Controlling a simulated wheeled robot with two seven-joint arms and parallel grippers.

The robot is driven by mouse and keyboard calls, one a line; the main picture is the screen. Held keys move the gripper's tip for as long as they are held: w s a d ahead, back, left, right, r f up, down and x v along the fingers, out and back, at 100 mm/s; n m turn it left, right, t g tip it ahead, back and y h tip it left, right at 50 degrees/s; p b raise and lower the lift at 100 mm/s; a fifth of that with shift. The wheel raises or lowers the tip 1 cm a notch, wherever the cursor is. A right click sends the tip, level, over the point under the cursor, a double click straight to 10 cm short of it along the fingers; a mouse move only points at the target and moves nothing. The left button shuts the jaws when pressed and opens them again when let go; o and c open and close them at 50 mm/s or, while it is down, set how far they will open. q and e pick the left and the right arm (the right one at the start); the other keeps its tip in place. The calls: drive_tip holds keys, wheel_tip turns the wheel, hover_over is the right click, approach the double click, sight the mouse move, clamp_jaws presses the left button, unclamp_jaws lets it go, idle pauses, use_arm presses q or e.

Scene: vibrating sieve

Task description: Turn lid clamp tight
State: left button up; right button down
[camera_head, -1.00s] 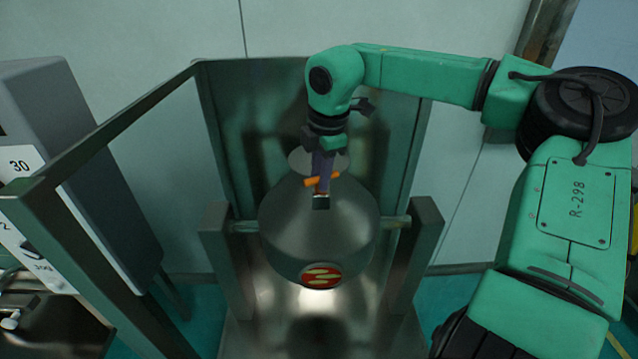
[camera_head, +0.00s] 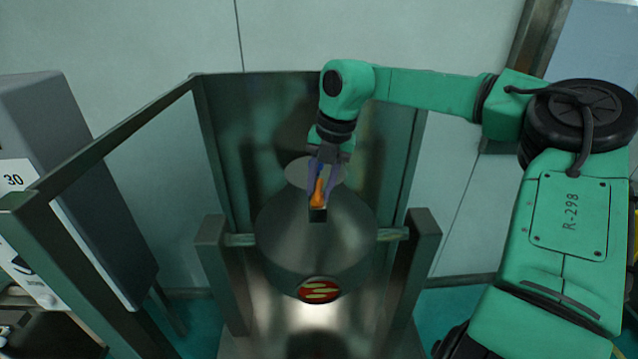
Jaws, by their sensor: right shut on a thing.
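The lid clamp shows as a small orange handle (camera_head: 319,192) with a dark block below it, on top of the grey metal drum (camera_head: 280,235). My right gripper (camera_head: 320,188) reaches down over the drum from the upper right and is shut on the orange handle, which points roughly toward the camera. The fingers hide part of the handle. A pale round lid (camera_head: 298,172) shows behind the fingers. My left gripper is not in view.
The drum hangs between two metal posts (camera_head: 412,265) inside a metal frame (camera_head: 70,180) with upright panels. A grey cabinet (camera_head: 85,170) marked 30 stands at the left. A red and yellow emblem (camera_head: 319,290) is on the drum's front.

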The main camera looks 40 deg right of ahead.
drive_tip(key=shift+d+f+n+g+p, duration=0.1)
drive_tip(key=shift+n+g+p, duration=0.25)
drive_tip(key=shift+n, duration=0.85)
drive_tip(key=c, duration=0.8)
unclamp_jaws()
drive_tip(key=shift+c, duration=0.2)
drive_tip(key=shift+o, duration=1.1)
drive_tip(key=shift+w+d, duration=0.1)
drive_tip(key=shift+w, duration=0.05)
wheel_tip(320, 180, up, 14)
drive_tip(key=s+d+b, duration=0.1)
drive_tip(key=s+d, duration=0.1)
